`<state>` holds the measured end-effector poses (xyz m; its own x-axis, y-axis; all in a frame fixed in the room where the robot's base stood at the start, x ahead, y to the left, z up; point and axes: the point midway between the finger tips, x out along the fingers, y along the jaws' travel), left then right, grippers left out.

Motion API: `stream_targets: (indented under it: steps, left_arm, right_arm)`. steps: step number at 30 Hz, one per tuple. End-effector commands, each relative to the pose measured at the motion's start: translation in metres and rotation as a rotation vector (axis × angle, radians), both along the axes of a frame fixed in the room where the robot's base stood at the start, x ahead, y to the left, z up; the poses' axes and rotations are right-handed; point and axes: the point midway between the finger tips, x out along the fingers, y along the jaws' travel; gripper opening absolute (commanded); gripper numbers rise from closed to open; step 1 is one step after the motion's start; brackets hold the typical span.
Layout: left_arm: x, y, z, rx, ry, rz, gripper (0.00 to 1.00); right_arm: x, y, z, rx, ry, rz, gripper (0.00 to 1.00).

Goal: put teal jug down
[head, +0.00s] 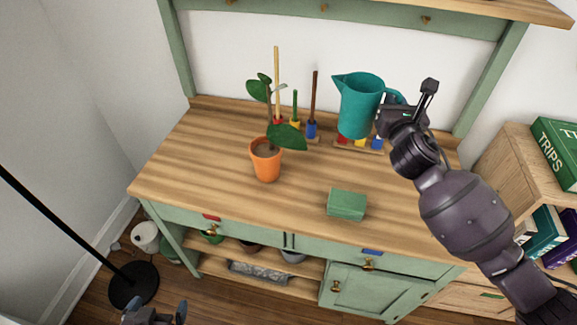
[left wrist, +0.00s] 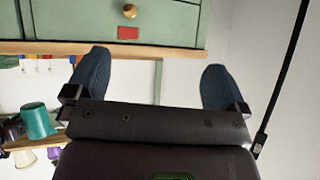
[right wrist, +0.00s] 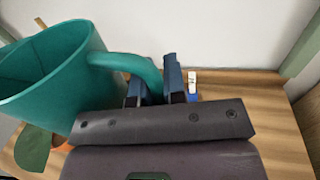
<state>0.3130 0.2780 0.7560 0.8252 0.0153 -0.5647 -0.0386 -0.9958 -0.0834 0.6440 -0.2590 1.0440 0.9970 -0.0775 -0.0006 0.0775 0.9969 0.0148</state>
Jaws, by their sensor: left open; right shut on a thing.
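The teal jug (head: 359,106) is upright at the back right of the wooden bench top (head: 215,160), in front of the white back panel. My right gripper (head: 402,108) is shut on its handle, which the right wrist view shows between the fingers (right wrist: 153,80). The jug (right wrist: 50,75) fills the left of that view. I cannot tell whether its base is clear of the bench top. My left gripper (head: 155,313) is low in front of the bench, open and empty. Its spread fingers show in the left wrist view (left wrist: 152,88).
A potted plant (head: 266,162) stands left of centre, and a green box (head: 346,204) lies at the front. Racks with coloured blocks (head: 360,144) and upright sticks (head: 312,105) stand at the back. A bookshelf (head: 535,175) is at the right. The bench's left end is clear.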

Motion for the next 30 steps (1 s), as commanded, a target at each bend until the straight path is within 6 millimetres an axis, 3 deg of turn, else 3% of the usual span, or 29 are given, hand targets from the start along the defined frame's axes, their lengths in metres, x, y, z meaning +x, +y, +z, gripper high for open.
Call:
stream_targets:
  steps: [8,24,30]
  left_arm:
    - [0.004,-0.002,-0.002,-0.003,-0.005,-0.002,1.00]
    - [0.006,-0.006,-0.035,-0.002,0.018,-0.013,1.00]
    - [0.008,-0.006,-0.043,0.001,0.029,-0.021,1.00]
  right_arm:
    - [0.001,-0.002,-0.014,0.002,0.001,-0.006,0.00]
    - [0.000,-0.001,-0.132,0.003,0.010,-0.006,0.00]
    - [0.000,-0.001,-0.158,0.003,0.004,-0.005,0.00]
